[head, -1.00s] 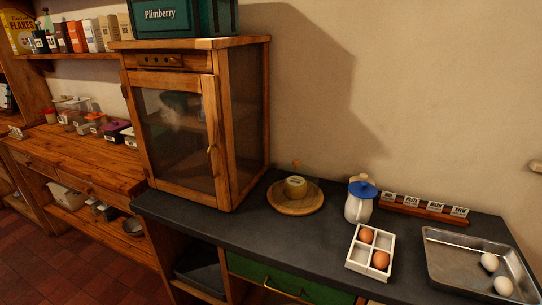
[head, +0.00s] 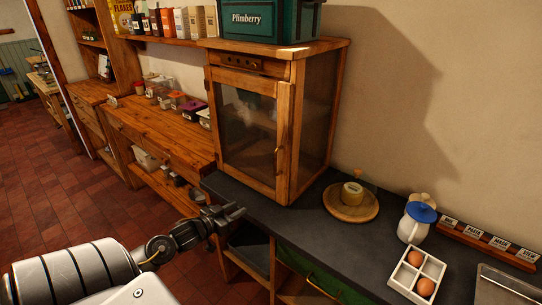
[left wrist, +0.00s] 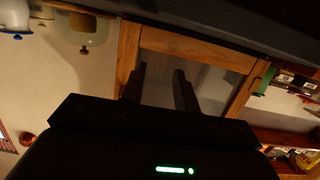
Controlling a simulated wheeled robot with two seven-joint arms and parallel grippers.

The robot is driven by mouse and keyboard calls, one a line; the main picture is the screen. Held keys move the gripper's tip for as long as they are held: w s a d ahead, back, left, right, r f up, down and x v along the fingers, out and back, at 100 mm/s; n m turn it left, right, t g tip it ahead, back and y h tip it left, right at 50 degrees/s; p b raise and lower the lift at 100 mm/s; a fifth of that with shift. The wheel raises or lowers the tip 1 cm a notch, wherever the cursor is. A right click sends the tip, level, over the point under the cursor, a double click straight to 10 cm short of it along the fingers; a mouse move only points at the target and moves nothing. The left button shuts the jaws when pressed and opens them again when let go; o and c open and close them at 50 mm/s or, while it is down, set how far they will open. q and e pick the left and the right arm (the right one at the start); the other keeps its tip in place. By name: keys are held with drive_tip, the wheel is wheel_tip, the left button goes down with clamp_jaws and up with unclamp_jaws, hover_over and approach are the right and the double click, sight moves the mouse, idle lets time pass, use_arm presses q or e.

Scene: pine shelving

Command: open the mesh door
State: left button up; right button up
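The mesh door (head: 246,130) is a wooden frame with a dark mesh panel on the front of the wooden cabinet (head: 315,110). It looks shut. Its curved handle (head: 279,160) is on the right stile. My left gripper (head: 240,211) is in front of and below the door, near the counter's front edge, apart from the handle. In the left wrist view its two fingers (left wrist: 160,80) are spread with nothing between them, and the door's frame (left wrist: 195,48) shows beyond them. My right gripper is in neither view.
A green Plimberry box (head: 265,20) stands on the cabinet. Open floor (head: 75,215) lies left.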

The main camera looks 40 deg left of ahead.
use_arm(q)
drive_tip(key=d+r+m+t+h+p, duration=0.1)
drive_tip(key=d+r+m+t+h, duration=0.3)
drive_tip(key=r, duration=1.1)
drive_tip(key=w+d+n+g+p, duration=0.1)
drive_tip(key=w+d+p, duration=0.1)
drive_tip(key=w, duration=0.9)
drive_tip(key=shift+w+d+n+g+y+p, duration=0.25)
drive_tip(key=shift+n+g+y+p, duration=0.15)
drive_tip(key=shift+p, duration=0.1)
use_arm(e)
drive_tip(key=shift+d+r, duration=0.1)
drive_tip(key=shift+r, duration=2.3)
use_arm(q)
drive_tip(key=shift+c, duration=0.3)
clamp_jaws()
